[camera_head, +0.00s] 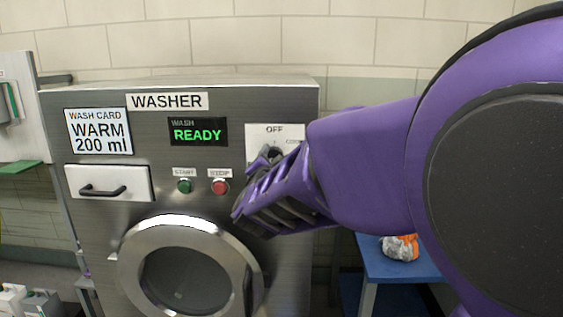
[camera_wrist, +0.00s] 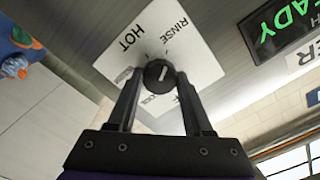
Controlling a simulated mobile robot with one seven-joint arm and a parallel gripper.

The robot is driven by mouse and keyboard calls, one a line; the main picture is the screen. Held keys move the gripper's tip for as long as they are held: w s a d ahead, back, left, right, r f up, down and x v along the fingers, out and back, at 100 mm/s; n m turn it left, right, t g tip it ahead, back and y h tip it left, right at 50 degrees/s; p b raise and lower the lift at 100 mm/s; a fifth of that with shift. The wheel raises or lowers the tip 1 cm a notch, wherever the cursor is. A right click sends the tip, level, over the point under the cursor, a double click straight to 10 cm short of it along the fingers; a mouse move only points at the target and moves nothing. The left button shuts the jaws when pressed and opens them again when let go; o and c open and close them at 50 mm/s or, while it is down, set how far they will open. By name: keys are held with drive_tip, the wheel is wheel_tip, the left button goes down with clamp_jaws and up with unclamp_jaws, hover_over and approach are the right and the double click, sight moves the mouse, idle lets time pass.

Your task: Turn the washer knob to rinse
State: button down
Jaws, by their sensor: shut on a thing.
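The washer knob (camera_wrist: 157,77) is a round black dial on a white plate (camera_wrist: 195,62) marked HOT and RINSE; other labels are partly hidden by my fingers. My gripper (camera_wrist: 159,85) has one finger on each side of the knob and is shut on it. A short white line on the knob's face slants up and right, roughly on the RINSE side; which end points is unclear. In the head view my purple gripper (camera_head: 266,172) covers most of the knob, and OFF shows at the top of the plate (camera_head: 258,131).
The steel washer (camera_head: 60,95) has a READY display (camera_head: 198,132), a green start button (camera_head: 184,186), a red stop button (camera_head: 220,187), a drawer (camera_head: 110,183) and a round door (camera_head: 184,280). A blue table (camera_head: 385,268) with an orange-and-white item (camera_head: 400,247) stands at the right.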

drive_tip(key=shift+c, duration=1.5)
unclamp_jaws()
drive_tip(key=shift+s, duration=0.1)
